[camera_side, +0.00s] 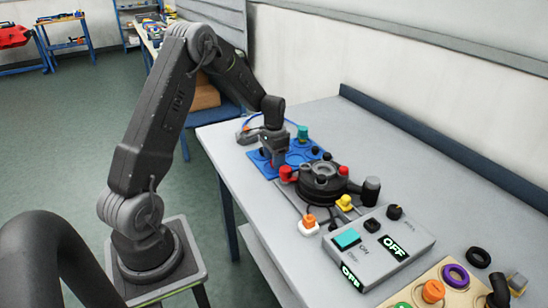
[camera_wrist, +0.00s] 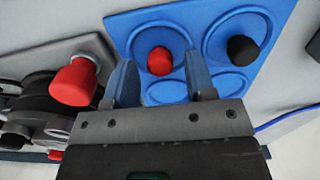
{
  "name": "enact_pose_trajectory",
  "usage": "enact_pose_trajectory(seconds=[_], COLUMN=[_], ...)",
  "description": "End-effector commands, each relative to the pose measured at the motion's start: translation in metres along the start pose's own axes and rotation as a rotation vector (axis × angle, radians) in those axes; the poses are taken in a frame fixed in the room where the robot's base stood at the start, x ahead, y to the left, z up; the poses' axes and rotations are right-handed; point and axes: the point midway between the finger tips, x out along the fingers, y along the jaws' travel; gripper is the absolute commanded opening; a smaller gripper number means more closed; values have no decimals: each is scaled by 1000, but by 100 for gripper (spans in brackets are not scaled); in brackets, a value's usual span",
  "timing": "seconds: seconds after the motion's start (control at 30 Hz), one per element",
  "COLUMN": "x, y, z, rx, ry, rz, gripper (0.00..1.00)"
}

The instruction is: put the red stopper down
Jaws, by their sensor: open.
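In the wrist view a red stopper (camera_wrist: 160,61) stands in a round outline of the blue mat (camera_wrist: 133,24). My gripper (camera_wrist: 159,70) is open, with one blue finger on each side of the stopper. A gap shows on both sides, so the fingers do not appear to grip it. In the side view my gripper (camera_side: 273,157) is low over the blue mat (camera_side: 258,160) and largely hides this stopper.
A black stopper (camera_wrist: 242,48) stands in the neighbouring outline. A dark round device (camera_side: 322,183) with red knobs (camera_side: 287,173) sits close beside the mat. A teal piece (camera_side: 302,131) stands at the mat's far side. A grey switch box (camera_side: 375,247) is nearer the camera.

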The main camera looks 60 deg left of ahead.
Motion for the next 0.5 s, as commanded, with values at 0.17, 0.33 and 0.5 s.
enact_pose_trajectory(seconds=[0.17,0.33,0.5], x=[-14,-48,-84], y=[0,-1,-1], z=[-1,-1,-1], rx=[0,0,0], ry=[3,6,6], rz=[-2,-3,-2], gripper=[50,50,50])
